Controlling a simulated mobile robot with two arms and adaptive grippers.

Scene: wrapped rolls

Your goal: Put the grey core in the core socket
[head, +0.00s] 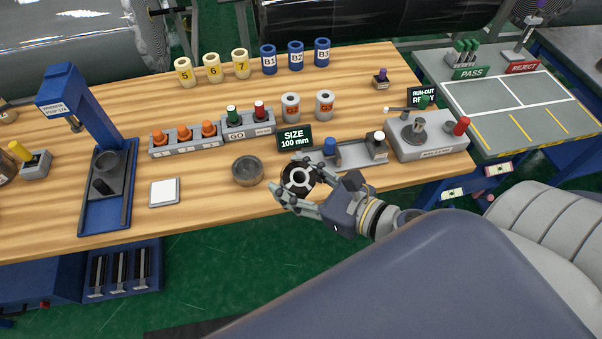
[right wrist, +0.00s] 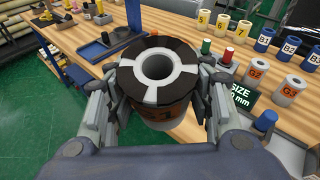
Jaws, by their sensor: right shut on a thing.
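My right gripper (head: 286,183) is shut on the grey core (head: 298,179), its fingers on either side of it. In the right wrist view the core (right wrist: 158,67) is upright, with a black and pale ring-shaped top, an open hole and an orange label partly readable as ending in 1. The gripper also shows there (right wrist: 160,92). A round, hollow grey-brown cup (head: 247,172), which looks like the core socket, stands on the table just left of the held core. It looks empty and apart from the core. My left gripper is not in view.
Two grey cores with orange labels (head: 291,107) stand behind. A SIZE 100 mm sign (head: 294,138) and a grey fixture (head: 345,155) are close to the gripper. A white pad (head: 164,192) and a blue press (head: 107,180) stand left. The front table edge is near.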

